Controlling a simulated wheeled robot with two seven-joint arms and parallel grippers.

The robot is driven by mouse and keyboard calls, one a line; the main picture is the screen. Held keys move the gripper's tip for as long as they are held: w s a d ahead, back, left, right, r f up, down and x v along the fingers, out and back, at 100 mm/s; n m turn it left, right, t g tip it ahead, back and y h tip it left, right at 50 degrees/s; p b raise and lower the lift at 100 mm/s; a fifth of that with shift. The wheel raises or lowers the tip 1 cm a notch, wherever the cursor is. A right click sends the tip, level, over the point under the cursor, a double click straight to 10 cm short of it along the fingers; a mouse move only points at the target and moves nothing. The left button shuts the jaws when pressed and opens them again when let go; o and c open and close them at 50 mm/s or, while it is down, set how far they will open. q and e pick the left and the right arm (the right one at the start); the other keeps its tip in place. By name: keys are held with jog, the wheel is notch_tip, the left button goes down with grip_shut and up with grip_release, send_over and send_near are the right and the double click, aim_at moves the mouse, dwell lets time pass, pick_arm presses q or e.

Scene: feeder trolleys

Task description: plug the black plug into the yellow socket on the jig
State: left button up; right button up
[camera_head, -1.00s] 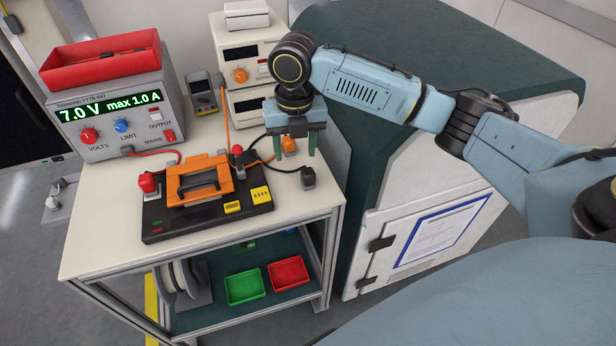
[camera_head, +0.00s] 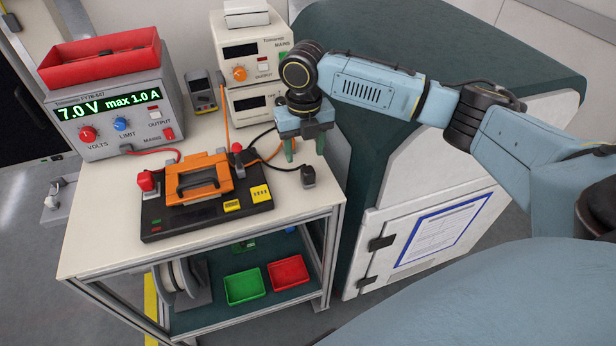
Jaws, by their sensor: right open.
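The black plug (camera_head: 308,177) stands on the table top near its right edge, with a black cable running back from it to the left. The jig (camera_head: 164,226) is a black base carrying an orange clamp with a dark handle. Two yellow pieces sit on its right side: a larger one with dark marks (camera_head: 261,193) and a smaller one (camera_head: 232,206); I cannot tell for certain which is the socket. My right gripper (camera_head: 305,154) points down, open and empty, above and slightly behind the plug. My left gripper is out of view.
A power supply (camera_head: 118,125) with a red tray (camera_head: 100,60) on top stands at the back left. A multimeter (camera_head: 201,92) and stacked instruments (camera_head: 247,50) are at the back. Green and red bins (camera_head: 289,273) sit on the lower shelf. A cabinet (camera_head: 420,250) stands right of the table.

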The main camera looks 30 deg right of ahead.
aim_at(308, 170)
jog(key=shift+f, duration=0.85)
jog(key=f, duration=0.2)
jog(key=s+f, duration=0.1)
jog(key=f, duration=0.1)
jog(key=shift+d+f, duration=0.2)
jog(key=shift+f, duration=0.4)
